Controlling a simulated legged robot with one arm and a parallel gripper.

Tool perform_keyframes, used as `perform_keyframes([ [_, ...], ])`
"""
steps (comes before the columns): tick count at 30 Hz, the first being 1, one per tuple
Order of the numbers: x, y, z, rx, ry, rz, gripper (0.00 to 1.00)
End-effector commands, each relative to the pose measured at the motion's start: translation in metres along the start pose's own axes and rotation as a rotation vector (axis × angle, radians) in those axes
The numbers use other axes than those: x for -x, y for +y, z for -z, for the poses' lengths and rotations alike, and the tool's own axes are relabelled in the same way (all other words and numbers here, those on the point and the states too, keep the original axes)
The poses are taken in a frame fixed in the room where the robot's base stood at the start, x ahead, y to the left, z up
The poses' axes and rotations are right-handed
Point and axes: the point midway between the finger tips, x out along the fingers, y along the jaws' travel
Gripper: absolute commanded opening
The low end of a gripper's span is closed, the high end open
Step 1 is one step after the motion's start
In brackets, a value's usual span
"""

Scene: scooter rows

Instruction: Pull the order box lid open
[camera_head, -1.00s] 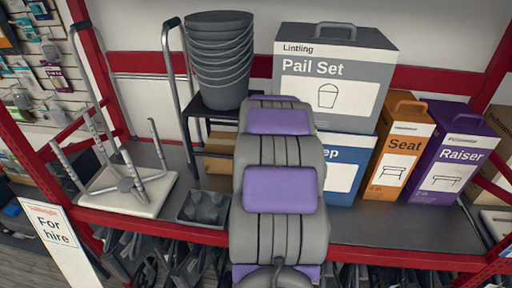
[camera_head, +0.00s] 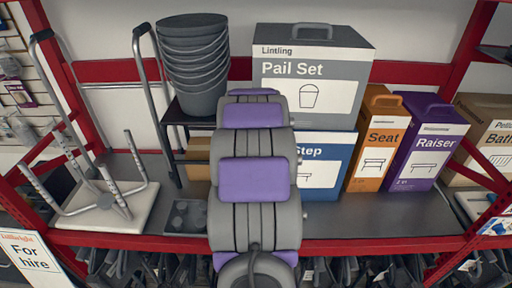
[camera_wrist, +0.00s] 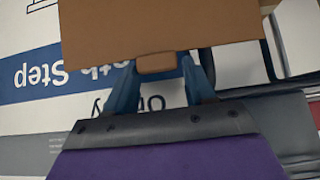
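In the wrist view a plain brown cardboard box (camera_wrist: 165,30) fills the top centre, with a small brown tab (camera_wrist: 156,63) at its near edge. My gripper (camera_wrist: 158,75) has its two blue fingers apart, one on each side of the tab. Their tips are close to the tab or partly behind the cardboard, so I cannot tell whether they press on it. In the head view a brown box (camera_head: 197,158) shows left of my arm on the shelf, mostly hidden. My gripper is hidden there behind my arm.
Stacked grey pails (camera_head: 195,65) and a white stool (camera_head: 110,205) stand left.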

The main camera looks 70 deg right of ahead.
Motion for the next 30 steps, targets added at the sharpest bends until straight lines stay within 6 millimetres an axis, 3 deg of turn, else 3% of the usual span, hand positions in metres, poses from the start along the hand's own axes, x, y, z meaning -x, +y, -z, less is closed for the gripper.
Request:
perform_keyframes([
  [5, -0.001, 0.001, 0.000, 0.000, -0.002, 0.000, 0.72],
  [17, 0.002, 0.002, 0.001, -0.001, -0.003, 0.000, 0.72],
  [30, 0.064, 0.001, 0.000, -0.001, 0.002, -0.002, 0.72],
])
